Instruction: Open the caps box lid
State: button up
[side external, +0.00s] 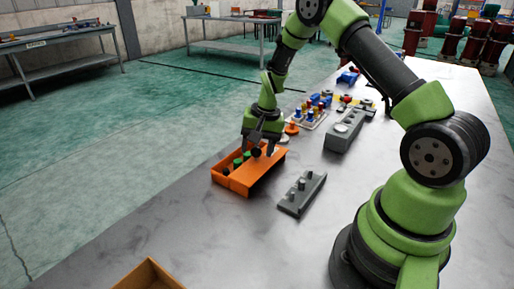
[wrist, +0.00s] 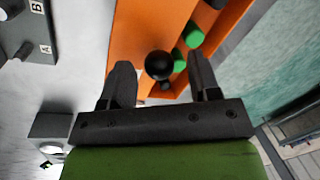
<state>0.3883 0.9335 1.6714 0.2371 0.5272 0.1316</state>
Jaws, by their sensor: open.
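The orange caps box (side external: 226,182) sits on the grey table, with green caps (side external: 238,163) showing in its uncovered part. Its flat orange lid (side external: 266,167) covers the side nearer my base. In the wrist view the lid (wrist: 140,30) carries a round black knob (wrist: 159,65), and green caps (wrist: 190,36) show in the open strip to its right. My gripper (side external: 259,151) is over the box, pointing down. In the wrist view its fingers are open, one on each side of the knob, with visible gaps. The box's inside is partly hidden by the lid.
A grey block with pegs (side external: 302,193) lies right of the box. Another grey block (side external: 345,132) and a white tray of coloured pieces (side external: 314,117) stand farther back. A second orange box (side external: 149,274) is at the front edge. The table between the two orange boxes is clear.

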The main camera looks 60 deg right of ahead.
aim_at(264, 160)
notch_tip(264, 160, up, 9)
jog(key=s+d, duration=0.1)
jog(key=shift+s, duration=0.25)
jog(key=shift+r, duration=0.15)
jog(key=s+a+r+n+t, duration=0.1)
jog(key=s+a+r+n, duration=0.15)
jog(key=a+r, duration=0.45)
jog(key=s+a+r+n+t, duration=0.2)
jog(key=s+a+r, duration=0.2)
jog(key=s, duration=0.4)
jog(key=s+a+r+n+t, duration=0.2)
jog(key=s+a+r, duration=0.2)
jog(key=s, duration=0.4)
jog(key=shift+s+r+n+y, duration=0.2)
jog(key=shift+r+n+y, duration=0.15)
jog(key=shift+r+y, duration=0.1)
